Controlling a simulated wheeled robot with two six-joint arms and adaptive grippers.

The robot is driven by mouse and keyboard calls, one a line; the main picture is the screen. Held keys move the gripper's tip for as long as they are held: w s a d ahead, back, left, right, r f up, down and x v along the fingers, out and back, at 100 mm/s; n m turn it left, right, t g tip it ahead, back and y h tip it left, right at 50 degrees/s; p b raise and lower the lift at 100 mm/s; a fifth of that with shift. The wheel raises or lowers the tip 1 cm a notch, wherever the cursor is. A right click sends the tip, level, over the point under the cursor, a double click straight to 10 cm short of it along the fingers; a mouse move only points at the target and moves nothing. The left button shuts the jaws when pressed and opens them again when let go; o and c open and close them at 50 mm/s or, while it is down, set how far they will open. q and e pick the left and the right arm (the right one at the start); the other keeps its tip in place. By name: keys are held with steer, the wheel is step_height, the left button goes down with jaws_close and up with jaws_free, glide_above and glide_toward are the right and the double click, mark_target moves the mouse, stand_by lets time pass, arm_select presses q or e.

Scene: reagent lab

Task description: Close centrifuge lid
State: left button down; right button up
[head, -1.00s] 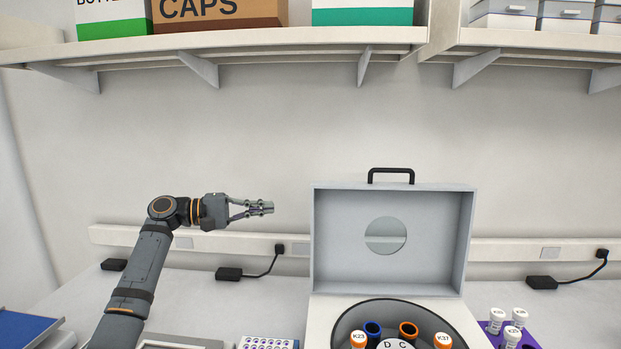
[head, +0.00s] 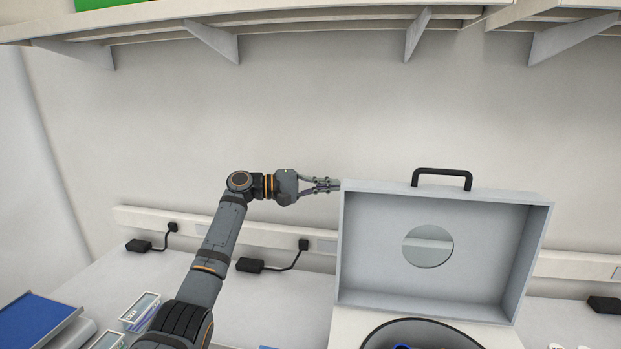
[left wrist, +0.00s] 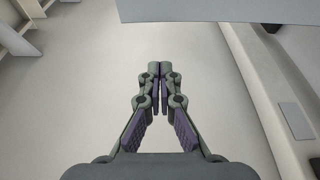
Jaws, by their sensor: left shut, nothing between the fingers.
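The centrifuge lid (head: 375,245) stands open and upright behind the centrifuge body (head: 350,325), with a black handle (head: 441,175) on its top edge and a round window (head: 428,247). My left gripper (head: 330,185) is shut and empty at the lid's upper left corner; whether it touches the lid cannot be told. In the left wrist view the shut left gripper (left wrist: 160,70) points toward the pale lid (left wrist: 215,10) at the top, with a gap between them in the picture. The rotor bowl is mostly cut off at the bottom. My right gripper is not in view.
A shelf (head: 300,30) with brackets runs above. A blue-topped tray (head: 40,325) sits at the lower left. The wall area above the lid is clear.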

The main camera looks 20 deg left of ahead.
arm_select(q)
steer(key=s+d+p, duration=0.2)
steer(key=s, duration=0.1)
steer(key=shift+d+r, duration=0.2)
steer(key=shift+d, duration=0.1)
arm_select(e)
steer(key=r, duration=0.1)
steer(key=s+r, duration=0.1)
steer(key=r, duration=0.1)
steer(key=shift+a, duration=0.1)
